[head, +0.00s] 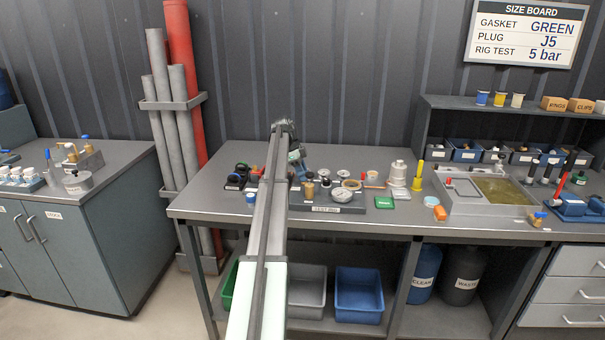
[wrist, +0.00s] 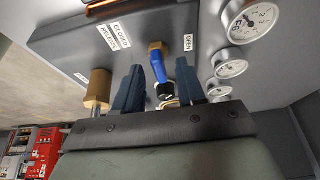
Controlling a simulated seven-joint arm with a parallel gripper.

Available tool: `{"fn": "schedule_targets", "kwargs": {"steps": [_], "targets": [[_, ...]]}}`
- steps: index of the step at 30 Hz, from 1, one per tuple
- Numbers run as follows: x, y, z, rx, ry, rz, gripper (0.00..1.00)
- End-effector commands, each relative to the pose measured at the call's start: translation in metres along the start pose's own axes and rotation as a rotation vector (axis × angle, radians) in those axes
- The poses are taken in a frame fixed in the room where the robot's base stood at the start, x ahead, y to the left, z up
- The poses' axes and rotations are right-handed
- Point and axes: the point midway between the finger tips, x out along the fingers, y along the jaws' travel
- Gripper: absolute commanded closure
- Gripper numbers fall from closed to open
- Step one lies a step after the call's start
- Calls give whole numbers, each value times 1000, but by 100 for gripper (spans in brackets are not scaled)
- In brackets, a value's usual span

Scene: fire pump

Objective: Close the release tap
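In the wrist view the release tap (wrist: 156,62) has a brass end and a blue lever, beside a panel with the labels CLOSED, RELEASE and OPEN. The lever points from the brass end down towards my gripper (wrist: 160,66). My gripper is open, with one dark blue finger on each side of the lever and a visible gap on both sides. In the head view my arm reaches over the bench to the test rig (head: 330,209); the tap cannot be made out there.
A brass cylinder (wrist: 97,88) stands just left of my fingers. Round white gauges (wrist: 231,68) sit close on the right.

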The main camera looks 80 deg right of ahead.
Motion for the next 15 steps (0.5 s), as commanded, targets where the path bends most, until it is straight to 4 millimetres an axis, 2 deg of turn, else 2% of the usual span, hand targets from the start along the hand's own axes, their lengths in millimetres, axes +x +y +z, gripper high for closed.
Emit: {"fn": "schedule_targets", "kwargs": {"steps": [8,11,15], "targets": [[-2,0,0,-1,1,0,61],[-10,-1,0,-1,1,-1,61],[-31,-1,0,-1,1,-2,61]]}}
